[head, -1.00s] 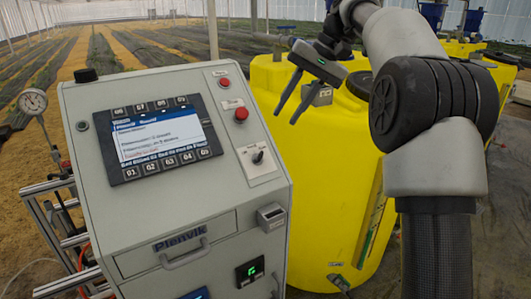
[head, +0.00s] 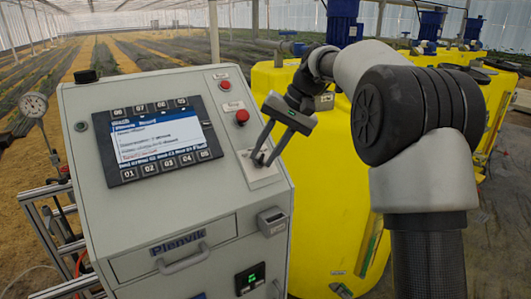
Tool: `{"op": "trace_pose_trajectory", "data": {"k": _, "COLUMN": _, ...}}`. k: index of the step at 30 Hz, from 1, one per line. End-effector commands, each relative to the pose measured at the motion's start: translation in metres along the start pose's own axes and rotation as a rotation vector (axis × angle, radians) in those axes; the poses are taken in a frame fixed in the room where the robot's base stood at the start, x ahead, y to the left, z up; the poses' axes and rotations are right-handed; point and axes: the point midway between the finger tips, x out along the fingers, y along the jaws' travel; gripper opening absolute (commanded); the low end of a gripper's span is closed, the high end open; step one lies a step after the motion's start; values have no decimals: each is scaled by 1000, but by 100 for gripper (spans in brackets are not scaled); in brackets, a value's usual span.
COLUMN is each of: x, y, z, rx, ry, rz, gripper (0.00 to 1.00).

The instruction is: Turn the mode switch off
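The mode switch (head: 259,160) is a small dark knob on a pale plate on the right side of the grey control cabinet's sloped face. It sits below the red button (head: 242,117) and is mostly hidden by my fingers, so its position cannot be read. My gripper (head: 262,161) reaches down from the upper right, tilted, with its fingertips at the knob. The fingers are apart with a narrow gap, seemingly one on each side of the knob. Whether they touch it is unclear.
The cabinet carries a screen with numbered keys (head: 157,141), a second red button (head: 225,85), a drawer handle (head: 181,258) and a latch (head: 272,221). Yellow tanks (head: 325,205) stand close behind on the right. A dial gauge (head: 34,106) stands at the left.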

Motion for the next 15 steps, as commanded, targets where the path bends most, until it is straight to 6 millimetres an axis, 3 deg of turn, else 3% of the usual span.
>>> {"op": "trace_pose_trajectory", "data": {"k": 2, "x": 0, "y": 0, "z": 0, "rx": 0, "ry": 0, "rz": 0, "gripper": 22}}
{"op": "trace_pose_trajectory", "data": {"k": 6, "x": 0, "y": 0, "z": 0, "rx": 0, "ry": 0, "rz": 0, "gripper": 0}}
{"op": "trace_pose_trajectory", "data": {"k": 15, "x": 0, "y": 0, "z": 0, "rx": -1, "ry": -1, "rz": 1, "gripper": 0}}
